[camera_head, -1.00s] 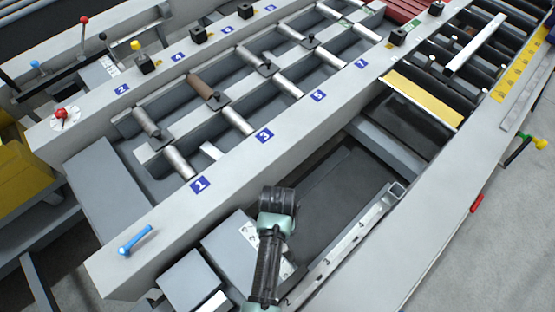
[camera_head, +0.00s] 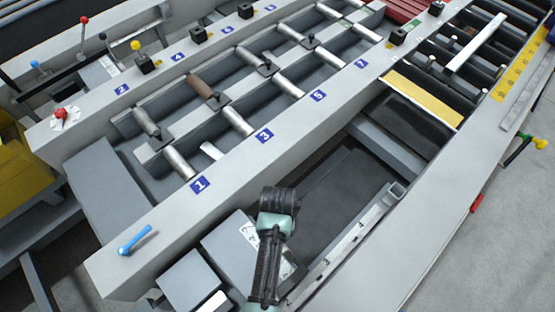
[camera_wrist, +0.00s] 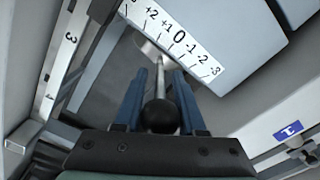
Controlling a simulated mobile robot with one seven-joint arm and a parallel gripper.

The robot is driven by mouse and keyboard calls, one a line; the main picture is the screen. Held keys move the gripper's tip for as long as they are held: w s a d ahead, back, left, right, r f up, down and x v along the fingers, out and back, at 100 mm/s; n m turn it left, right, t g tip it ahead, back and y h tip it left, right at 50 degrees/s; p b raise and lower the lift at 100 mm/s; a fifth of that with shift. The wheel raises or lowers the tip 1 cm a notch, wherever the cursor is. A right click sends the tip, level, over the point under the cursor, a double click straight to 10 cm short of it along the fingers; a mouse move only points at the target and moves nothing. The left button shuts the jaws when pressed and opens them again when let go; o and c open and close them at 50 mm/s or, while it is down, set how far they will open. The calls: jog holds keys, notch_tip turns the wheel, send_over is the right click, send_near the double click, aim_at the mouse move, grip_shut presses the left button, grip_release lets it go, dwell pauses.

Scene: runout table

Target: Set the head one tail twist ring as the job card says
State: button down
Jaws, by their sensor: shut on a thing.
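In the wrist view a black ball knob (camera_wrist: 160,117) on a thin metal rod stands between the two blue fingers of my gripper (camera_wrist: 160,98). My gripper is shut on this ball-ended lever. The rod runs up the picture toward a white scale plate (camera_wrist: 179,37) marked from +2 through 0 to -3. I cannot tell which mark it points at. In the head view the scale plate (camera_head: 252,236) lies on a grey box, partly behind my dark arm. My fingers and the knob are hidden there. I cannot make out a readable job card.
A blue 1 label (camera_head: 200,185) sits on the long grey beam, with a blue handle (camera_head: 135,240) farther left. A numbered rail (camera_head: 345,248) runs right of the arm beside a dark open bay. Rollers, black clamps and a yellow plate (camera_head: 423,98) lie farther back.

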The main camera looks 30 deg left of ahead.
dwell(0.3)
jog(key=shift+w+a+f+h, duration=0.15)
jog(key=shift+a+h, duration=0.15)
jog(key=shift+a, duration=0.2)
jog(key=shift+g+h, duration=0.3)
jog(key=shift+h, duration=0.2)
jog(key=a, duration=0.1)
jog(key=w+a+b, duration=0.1)
jog(key=a+b, duration=0.1)
jog(key=a, duration=0.1)
jog(key=shift+w+f, duration=0.2)
jog(key=shift+f, duration=0.2)
jog(key=c, duration=0.5)
grip_release()
jog(key=shift+a, duration=0.1)
